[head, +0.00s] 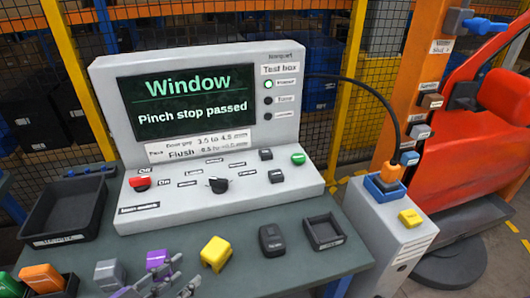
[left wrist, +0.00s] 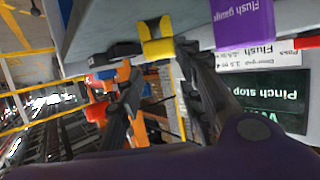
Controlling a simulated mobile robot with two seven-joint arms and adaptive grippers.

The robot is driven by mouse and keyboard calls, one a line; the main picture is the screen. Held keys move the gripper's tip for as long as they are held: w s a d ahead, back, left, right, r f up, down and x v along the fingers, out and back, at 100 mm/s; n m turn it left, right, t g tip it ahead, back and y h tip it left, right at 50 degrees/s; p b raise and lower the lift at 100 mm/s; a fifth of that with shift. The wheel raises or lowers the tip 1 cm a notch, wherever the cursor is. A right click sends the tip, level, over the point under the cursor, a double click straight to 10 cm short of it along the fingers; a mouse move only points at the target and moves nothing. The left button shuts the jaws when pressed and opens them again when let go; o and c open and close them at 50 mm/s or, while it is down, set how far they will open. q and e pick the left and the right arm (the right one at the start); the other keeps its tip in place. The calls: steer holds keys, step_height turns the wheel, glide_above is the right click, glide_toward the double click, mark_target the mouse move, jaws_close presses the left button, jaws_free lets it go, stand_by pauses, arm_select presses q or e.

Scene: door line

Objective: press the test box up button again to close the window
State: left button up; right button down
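The grey test box (head: 215,130) stands on the table, its screen (head: 187,101) reading "Window" and "Pinch stop passed". Two black buttons, an upper one (head: 265,154) and a lower one (head: 276,176), sit on its sloped panel; their small labels are too blurred to tell which is up. A green button (head: 298,159), a black knob (head: 218,185) and a red knob (head: 140,183) share the panel. My left gripper (head: 158,290) is low at the table's front, apart from the box. In the left wrist view its fingers (left wrist: 157,65) are spread and empty. My right gripper is out of view.
A purple flush gauge (head: 158,259), a yellow block (head: 216,253), a dark device (head: 271,240) and a small black tray (head: 324,232) lie before the box. A black bin (head: 65,208) is at left. A grey cabinet (head: 385,235) with a cable stands right.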

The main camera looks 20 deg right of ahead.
arm_select(q)
jaws_close()
stand_by(1.2)
